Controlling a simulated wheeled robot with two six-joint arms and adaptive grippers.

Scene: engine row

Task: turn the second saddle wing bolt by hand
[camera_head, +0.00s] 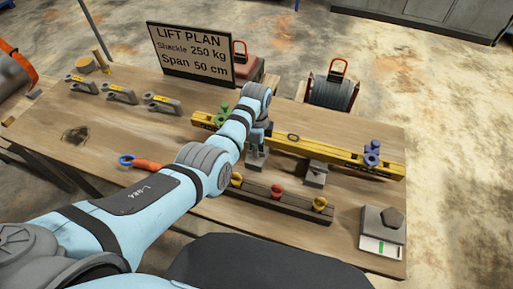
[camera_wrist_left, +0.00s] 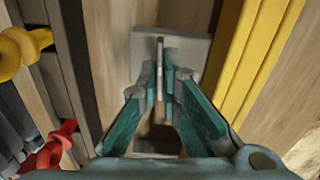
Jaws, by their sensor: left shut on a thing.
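The yellow spreader beam (camera_head: 335,153) rests across the table, held by grey saddles; one saddle (camera_head: 256,160) is under my left gripper and another (camera_head: 315,175) stands to its right. My left gripper (camera_head: 261,140) points down at the first of these, beside the beam. In the left wrist view its fingers (camera_wrist_left: 162,85) are shut on a thin grey upright piece, the wing bolt (camera_wrist_left: 160,60), above the pale saddle plate (camera_wrist_left: 198,52). The beam (camera_wrist_left: 255,60) runs along the right there. The bolt is hidden in the head view. My right gripper is not in view.
A dark rack (camera_head: 285,199) with yellow and red eye bolts lies in front of the beam. Green (camera_head: 220,116) and purple (camera_head: 372,155) shackles sit on the beam's ends. A sign (camera_head: 192,53) stands behind. A grey block (camera_head: 382,222) stands front right.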

